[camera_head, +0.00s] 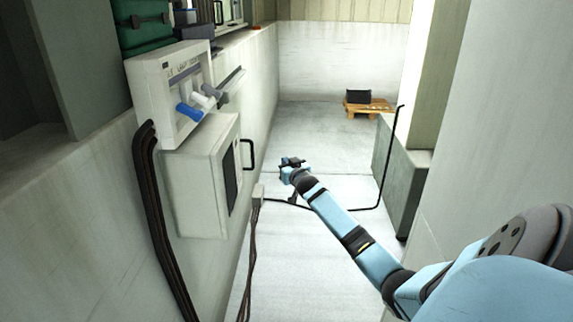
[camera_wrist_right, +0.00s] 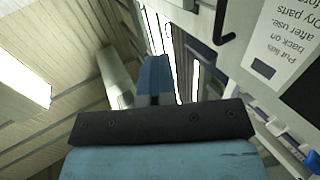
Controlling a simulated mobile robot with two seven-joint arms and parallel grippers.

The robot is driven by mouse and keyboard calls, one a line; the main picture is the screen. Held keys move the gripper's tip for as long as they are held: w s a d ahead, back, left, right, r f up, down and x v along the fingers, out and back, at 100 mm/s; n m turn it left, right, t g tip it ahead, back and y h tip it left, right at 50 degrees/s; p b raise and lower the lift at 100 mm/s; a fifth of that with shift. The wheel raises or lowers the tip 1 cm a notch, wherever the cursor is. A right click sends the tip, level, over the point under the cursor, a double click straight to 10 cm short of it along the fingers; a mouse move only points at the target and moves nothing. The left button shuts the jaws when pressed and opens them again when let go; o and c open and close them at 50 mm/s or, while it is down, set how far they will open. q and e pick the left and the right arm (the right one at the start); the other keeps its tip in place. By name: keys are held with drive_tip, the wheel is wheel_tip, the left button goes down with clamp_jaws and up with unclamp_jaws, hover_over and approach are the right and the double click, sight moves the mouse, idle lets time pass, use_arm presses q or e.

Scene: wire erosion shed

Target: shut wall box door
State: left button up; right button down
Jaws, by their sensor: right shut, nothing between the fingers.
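The wall box (camera_head: 192,190) is a pale cabinet on the left wall, below a switch panel. Its door (camera_head: 238,198) faces right, with a dark window and a black bar handle (camera_head: 250,154). The door looks about flush with the box; I cannot tell whether a small gap is left. My right gripper (camera_head: 288,162) is shut and empty, to the right of the handle and apart from it. In the right wrist view its fingers (camera_wrist_right: 156,75) point away, and a black handle (camera_wrist_right: 222,28) shows at upper right beside a pale labelled surface. My left gripper is out of view.
The switch panel (camera_head: 163,85) with blue and white levers juts out above the box. Dark cables (camera_head: 157,215) run down the wall. A pallet (camera_head: 370,106) with a black box stands at the far end. A grey block (camera_head: 402,180) stands right; the floor between is mostly clear.

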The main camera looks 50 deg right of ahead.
idle(0.5)
drive_tip(key=c, duration=1.1)
unclamp_jaws()
drive_tip(key=shift+c, duration=0.2)
drive_tip(key=shift+s, duration=0.1)
drive_tip(key=p+v, duration=0.9)
drive_tip(key=v, duration=0.4)
drive_tip(key=shift+s+a, duration=0.2)
drive_tip(key=shift+s, duration=0.05)
drive_tip(key=shift+f, duration=0.1)
